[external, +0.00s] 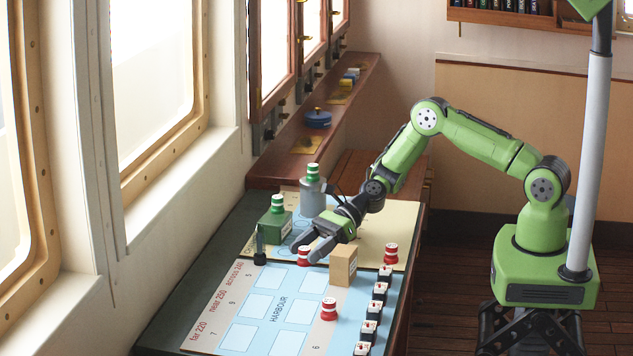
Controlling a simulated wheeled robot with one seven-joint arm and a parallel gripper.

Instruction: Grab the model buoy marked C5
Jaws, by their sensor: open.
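Several model buoys stand on and around the harbour chart (253,336). A red and white buoy (303,257) is right at my gripper's fingertips. Other red and white buoys stand at the chart's right (391,253) and lower middle (329,310). Green and white buoys sit on a green block (277,205) and on a grey holder (313,172). No C5 mark is readable at this size. My gripper (305,248) is open and low over the chart, reaching left. I cannot tell whether its fingers are around the nearest red buoy or just above it.
A tan wooden block (343,265) stands close to the right of my gripper. A dark upright piece (260,246) stands to its left. Several small black and white pieces (375,309) line the chart's right edge. A window ledge (330,115) runs behind. The chart's lower left is clear.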

